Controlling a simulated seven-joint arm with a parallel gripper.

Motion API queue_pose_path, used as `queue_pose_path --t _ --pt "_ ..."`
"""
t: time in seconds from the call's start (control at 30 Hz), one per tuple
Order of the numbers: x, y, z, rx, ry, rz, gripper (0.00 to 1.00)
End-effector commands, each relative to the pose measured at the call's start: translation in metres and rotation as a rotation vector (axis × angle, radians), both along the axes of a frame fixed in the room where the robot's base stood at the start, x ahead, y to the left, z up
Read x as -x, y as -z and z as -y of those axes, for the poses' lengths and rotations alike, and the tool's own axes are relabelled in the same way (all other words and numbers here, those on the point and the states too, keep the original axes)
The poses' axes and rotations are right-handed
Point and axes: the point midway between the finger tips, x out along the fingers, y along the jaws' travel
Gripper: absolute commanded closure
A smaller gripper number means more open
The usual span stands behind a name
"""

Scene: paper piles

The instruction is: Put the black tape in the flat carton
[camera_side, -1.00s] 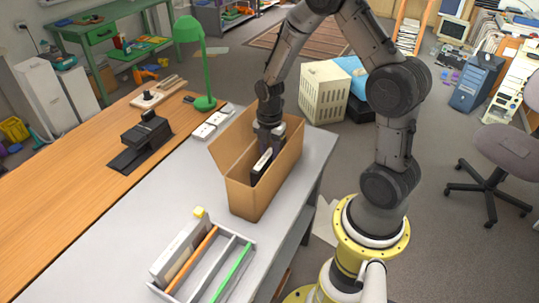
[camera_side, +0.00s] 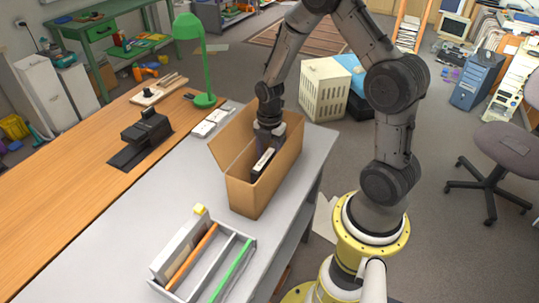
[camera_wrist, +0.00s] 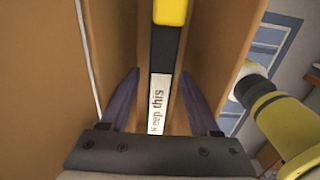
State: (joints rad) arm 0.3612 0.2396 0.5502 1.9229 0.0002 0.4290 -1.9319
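The black tape (camera_wrist: 164,47) has a white label reading "Keep this" and a yellow part at its far end. In the side view the tape (camera_side: 264,160) stands on edge inside the upper part of the brown carton (camera_side: 252,196), which is open at the top with a flap out to the left. The carton's walls (camera_wrist: 225,45) flank the tape in the wrist view. My gripper (camera_wrist: 160,82) is open, with one finger on each side of the tape and gaps between. In the side view my gripper (camera_side: 267,140) reaches down into the carton; its fingertips are hidden.
A grey divided tray (camera_side: 232,236) with an orange and a green stick stands in front left. A small yellow block (camera_side: 200,210) is at its back edge. A green lamp (camera_side: 190,60) and a black device (camera_side: 142,140) are behind. The white tabletop (camera_side: 120,230) is clear at left.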

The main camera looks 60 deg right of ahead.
Motion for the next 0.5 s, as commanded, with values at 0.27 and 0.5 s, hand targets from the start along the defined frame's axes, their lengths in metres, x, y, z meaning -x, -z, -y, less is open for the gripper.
queue_pose_path --t 0.27,0.5 --pt "-0.001 -0.009 0.000 0.001 0.000 0.003 0.34" --pt "-0.001 -0.054 0.001 0.003 0.000 0.007 0.34"
